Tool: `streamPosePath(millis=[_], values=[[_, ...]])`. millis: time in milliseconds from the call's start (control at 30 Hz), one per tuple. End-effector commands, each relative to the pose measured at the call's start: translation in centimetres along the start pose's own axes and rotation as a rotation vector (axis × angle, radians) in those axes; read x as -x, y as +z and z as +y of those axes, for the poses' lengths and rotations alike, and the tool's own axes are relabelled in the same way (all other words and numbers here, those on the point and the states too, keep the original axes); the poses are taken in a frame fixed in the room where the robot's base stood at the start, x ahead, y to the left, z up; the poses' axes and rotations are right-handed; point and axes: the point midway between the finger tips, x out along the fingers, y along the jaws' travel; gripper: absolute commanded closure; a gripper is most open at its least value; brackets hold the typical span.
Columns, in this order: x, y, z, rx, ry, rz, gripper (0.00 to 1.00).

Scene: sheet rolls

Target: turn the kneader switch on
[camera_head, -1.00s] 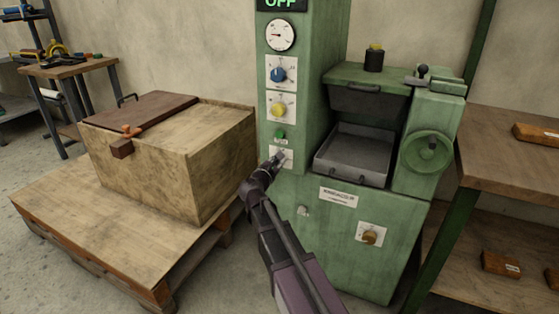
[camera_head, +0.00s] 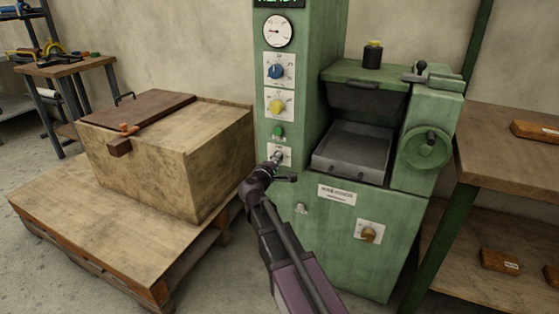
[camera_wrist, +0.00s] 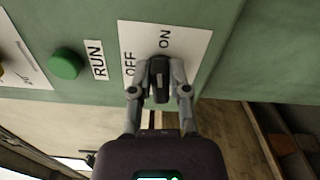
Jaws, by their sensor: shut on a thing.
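The green kneader machine (camera_head: 290,190) stands in the middle of the head view. Its switch, a dark knob (camera_wrist: 159,80), sits on a white plate (camera_wrist: 190,40) marked OFF and ON. In the wrist view the knob's top end lies between the two words, near ON. My gripper (camera_wrist: 159,92) is shut on the knob, one finger on each side. In the head view my gripper (camera_head: 276,162) hides most of the switch. The display (camera_head: 278,3) at the top is cut off by the frame edge and shows green letters that look like READY.
A green RUN button (camera_wrist: 65,63) is next to the switch plate. Blue (camera_head: 275,72) and yellow (camera_head: 276,106) dials sit above. A wooden chest (camera_head: 170,155) on a pallet stands left; a wooden shelf (camera_head: 510,160) stands right. A tray (camera_head: 352,150) juts out beside the panel.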

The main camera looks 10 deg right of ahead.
Motion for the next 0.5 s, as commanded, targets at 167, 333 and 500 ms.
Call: streamPosePath(millis=[167,333,500], values=[[0.21,0.38,-0.32,-0.097,-0.004,-0.007,1.0],[0.19,0.38,-0.36,-0.146,-0.004,-0.007,1.0],[0.18,0.38,-0.36,-0.16,-0.004,-0.008,1.0]])
